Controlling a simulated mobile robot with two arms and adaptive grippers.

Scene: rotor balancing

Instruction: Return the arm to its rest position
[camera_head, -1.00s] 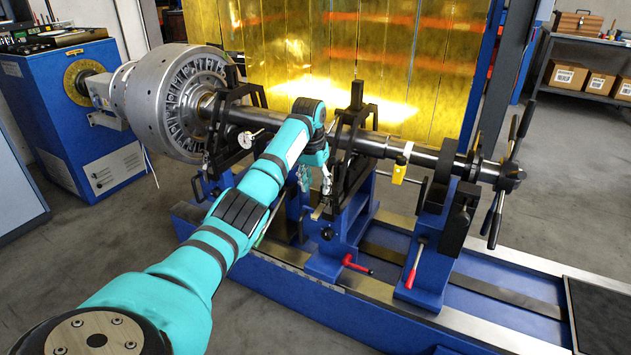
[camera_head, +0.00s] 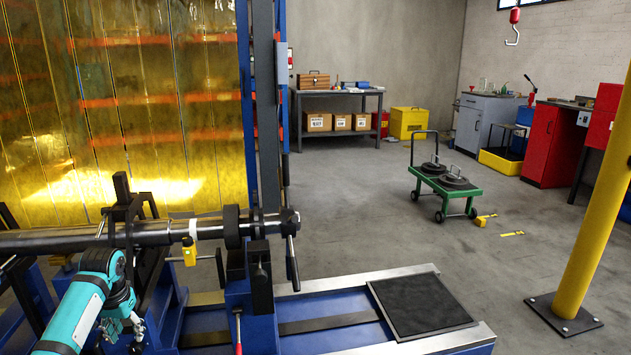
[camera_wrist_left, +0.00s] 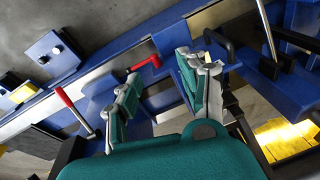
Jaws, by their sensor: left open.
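My left arm is teal and reaches in from the lower left of the head view. Its left gripper (camera_head: 122,335) hangs low in front of the rotor shaft (camera_head: 90,238), near the blue stand (camera_head: 250,305). In the left wrist view the two fingers of the gripper (camera_wrist_left: 158,98) stand wide apart with nothing between them. A red-handled lever (camera_wrist_left: 146,63) shows beyond the fingers. My right gripper is in neither view.
A yellow tag (camera_head: 189,252) hangs from the shaft. A dark mat (camera_head: 420,304) lies on the blue base. A yellow post (camera_head: 592,190) stands at the right. A green cart (camera_head: 446,185) with dark discs stands on open floor.

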